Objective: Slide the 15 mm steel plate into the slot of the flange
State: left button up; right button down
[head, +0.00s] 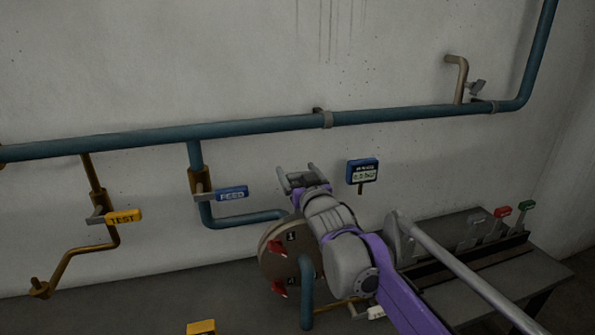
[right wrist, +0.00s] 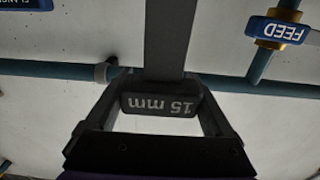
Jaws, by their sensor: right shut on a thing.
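My right gripper (head: 303,180) is in front of the wall, just above the round brown flange disc (head: 268,266). In the right wrist view, its two fingers (right wrist: 165,98) are closed on the dark handle block marked "15 mm" (right wrist: 160,103). The grey steel plate (right wrist: 165,38) extends from this block away from the gripper. In the head view I cannot clearly make out the plate at the gripper. The flange's slot is not clearly visible, and my right arm covers part of the flange's right side. My left gripper is not in view.
Red clamps (head: 278,248) sit on the flange face. A blue display (head: 362,171) stands to the right of the gripper. Left are the blue FEED handle (head: 232,193) and yellow TEST handle (head: 124,216). A bench (head: 540,272) at right holds colored handles.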

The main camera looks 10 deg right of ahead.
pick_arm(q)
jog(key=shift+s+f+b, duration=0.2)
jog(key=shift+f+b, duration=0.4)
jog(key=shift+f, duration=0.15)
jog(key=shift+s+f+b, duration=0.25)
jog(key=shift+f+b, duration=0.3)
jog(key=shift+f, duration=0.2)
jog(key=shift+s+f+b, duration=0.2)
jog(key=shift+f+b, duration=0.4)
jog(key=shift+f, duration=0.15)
pick_arm(e)
notch_tip(320, 180, down, 8)
jog(key=shift+r, duration=0.15)
dwell(0.3)
grip_release()
jog(key=shift+s, duration=0.1)
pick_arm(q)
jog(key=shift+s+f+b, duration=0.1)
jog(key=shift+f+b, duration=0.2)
pick_arm(e)
jog(key=s, duration=1)
jog(key=shift+s+d, duration=0.15)
jog(key=shift+s, duration=0.2)
